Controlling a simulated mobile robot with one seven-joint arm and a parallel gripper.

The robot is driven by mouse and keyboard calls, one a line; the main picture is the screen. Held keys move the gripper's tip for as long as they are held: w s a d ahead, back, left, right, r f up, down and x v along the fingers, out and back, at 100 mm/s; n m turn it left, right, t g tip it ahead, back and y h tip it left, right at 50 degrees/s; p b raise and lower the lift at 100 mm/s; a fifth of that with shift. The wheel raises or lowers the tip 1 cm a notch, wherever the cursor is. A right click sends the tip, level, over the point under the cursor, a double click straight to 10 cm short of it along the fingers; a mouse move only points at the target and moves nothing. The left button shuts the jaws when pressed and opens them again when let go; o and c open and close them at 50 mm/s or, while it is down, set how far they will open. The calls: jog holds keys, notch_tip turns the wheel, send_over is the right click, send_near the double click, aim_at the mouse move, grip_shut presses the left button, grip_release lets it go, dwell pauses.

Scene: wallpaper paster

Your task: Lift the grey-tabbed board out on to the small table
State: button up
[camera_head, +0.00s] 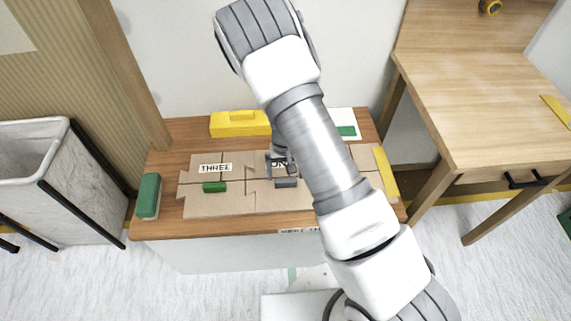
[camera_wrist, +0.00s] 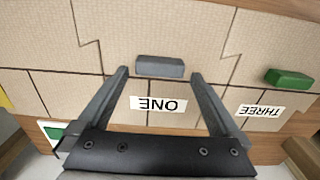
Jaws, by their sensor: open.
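A grey tab (camera_wrist: 160,66) stands up from a beige board (camera_wrist: 158,28) that is fitted among other beige boards with dark seams between them. The grey tab also shows in the head view (camera_head: 286,183), in the middle of the wooden worktop. A label "ONE" (camera_wrist: 158,103) lies beside it. My gripper (camera_wrist: 160,74) is open above the boards, with one fingertip on each side of the grey tab in the wrist view. Whether the fingers touch the tab cannot be told. In the head view my arm hides part of the boards and of the gripper.
A green tab (camera_head: 214,187) and a label "THREE" (camera_head: 215,168) are on the left boards. A yellow box (camera_head: 240,124) stands behind, a green block (camera_head: 149,195) at left. A wooden table (camera_head: 480,100), largely bare, stands right; a grey bin (camera_head: 50,185) stands left.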

aim_at(285, 180)
jog(key=shift+f+b, duration=0.45)
jog(key=shift+f, duration=1.6)
jog(key=shift+c, duration=0.2)
jog(key=c, duration=1.4)
jog(key=o, duration=1)
jog(key=c, duration=0.8)
jog(key=shift+r+p, duration=1.15)
jog(key=shift+r, duration=0.5)
jog(key=shift+c, duration=0.2)
jog(key=shift+r+p, duration=1.45)
jog(key=shift+r, duration=0.5)
